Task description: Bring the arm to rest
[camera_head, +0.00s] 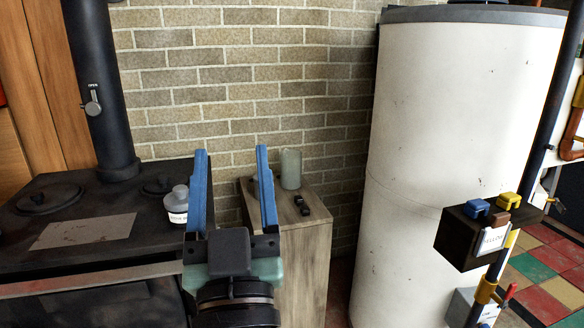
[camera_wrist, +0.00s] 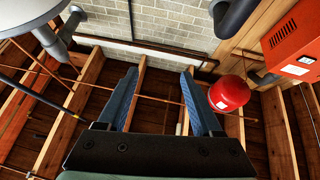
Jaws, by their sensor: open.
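My gripper (camera_head: 232,170) is raised in front of my body in the head view, with its two blue fingers spread wide and nothing between them. The fingers point up. In the wrist view my gripper (camera_wrist: 163,88) is also open and empty, with ceiling joists (camera_wrist: 60,125) and a brick wall behind it. In the head view the fingers overlap the gap between the black stove and a wooden cabinet; I cannot tell that they touch anything.
A black stove (camera_head: 60,205) with a labelled bottle (camera_head: 177,206) stands left. A wooden cabinet (camera_head: 300,245) carries a pale cylinder (camera_head: 291,169) and small dark items. A white tank (camera_head: 430,130) and a dark box (camera_head: 470,240) stand right. A red ball-shaped vessel (camera_wrist: 229,93) hangs overhead.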

